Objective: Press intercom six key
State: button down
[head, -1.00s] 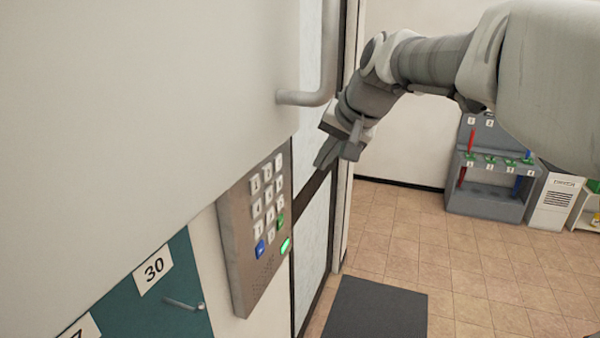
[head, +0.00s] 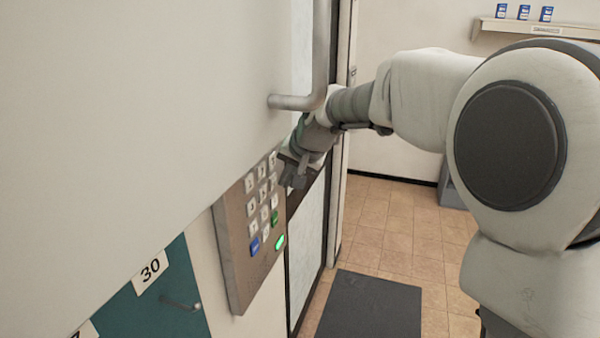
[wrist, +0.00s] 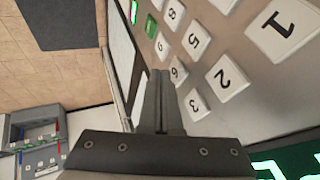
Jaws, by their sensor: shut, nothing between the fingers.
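The intercom panel (head: 232,250) is a brown-grey plate on the wall with white number keys, a blue key, a green key and a lit green bar. In the wrist view the six key (wrist: 179,70) is a white key just right of my fingertips, partly covered by them. My gripper (head: 290,180) is shut and empty, at the panel's right edge in the head view. Its fingers also show in the wrist view (wrist: 160,76), pointing toward the panel. I cannot tell whether the tips touch the key.
A grey door handle (head: 300,102) hangs above the panel. A teal mailbox door (head: 160,300) numbered 30 is at lower left. A dark mat (head: 370,308) lies on the tiled floor. In the wrist view the three key (wrist: 196,104) and five key (wrist: 196,40) are close to the fingers.

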jog(key=shift+w+a, duration=0.2)
jog(key=shift+a, duration=0.25)
